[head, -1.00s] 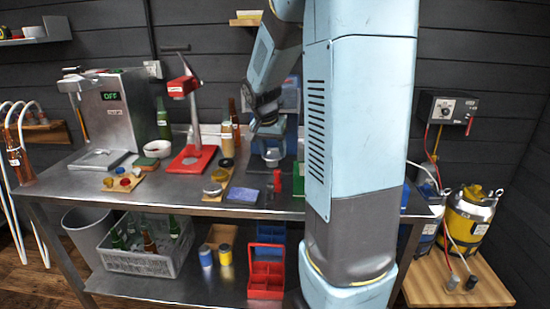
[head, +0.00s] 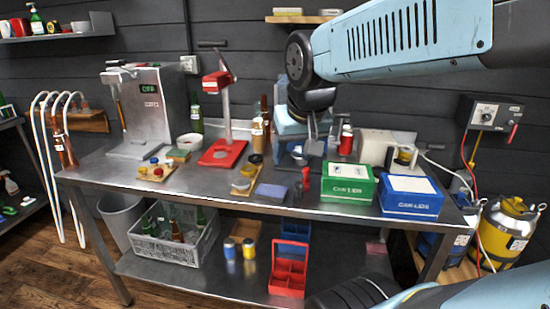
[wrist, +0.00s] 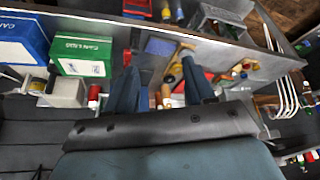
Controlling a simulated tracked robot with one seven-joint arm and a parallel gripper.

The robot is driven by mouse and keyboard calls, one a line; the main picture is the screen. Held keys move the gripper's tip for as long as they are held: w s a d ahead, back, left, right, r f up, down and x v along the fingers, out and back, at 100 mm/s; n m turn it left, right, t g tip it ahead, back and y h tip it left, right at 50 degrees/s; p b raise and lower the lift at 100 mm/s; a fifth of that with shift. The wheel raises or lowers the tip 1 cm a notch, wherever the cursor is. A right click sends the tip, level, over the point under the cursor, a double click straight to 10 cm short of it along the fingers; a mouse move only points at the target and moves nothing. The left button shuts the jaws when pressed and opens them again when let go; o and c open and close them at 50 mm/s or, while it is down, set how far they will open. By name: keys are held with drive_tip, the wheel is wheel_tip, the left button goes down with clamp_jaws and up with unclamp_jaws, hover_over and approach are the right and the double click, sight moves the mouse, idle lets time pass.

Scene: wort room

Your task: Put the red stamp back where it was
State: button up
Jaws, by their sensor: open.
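A small red upright item, which looks like the red stamp (head: 306,174), stands near the table's front edge, left of the green carton. It also seems to show in the wrist view (wrist: 127,57), beside the left finger. A flat blue-purple pad (head: 271,191) lies to its left; the wrist view also shows this pad (wrist: 160,46). My gripper (head: 313,146) hangs over the back half of the table, behind the red item. In the wrist view my gripper (wrist: 160,92) has its two fingers apart, with nothing held between them. Whether the stamp touches anything is too small to tell.
A green carton (head: 348,185) and a blue carton (head: 410,196) stand at the table's right front. A red-based press (head: 222,152) and a board with small round items (head: 245,180) are to the left. A red-capped bottle (head: 346,142) stands behind the green carton.

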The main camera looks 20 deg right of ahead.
drive_tip(key=shift+n+y, duration=0.3)
drive_tip(key=shift+n, duration=0.5)
drive_tip(key=shift+s+a, duration=0.25)
drive_tip(key=shift+s, duration=0.4)
drive_tip(key=shift+s+a, duration=0.25)
drive_tip(key=shift+s, duration=0.35)
drive_tip(key=shift+s+a, duration=0.25)
drive_tip(key=shift+s, duration=0.4)
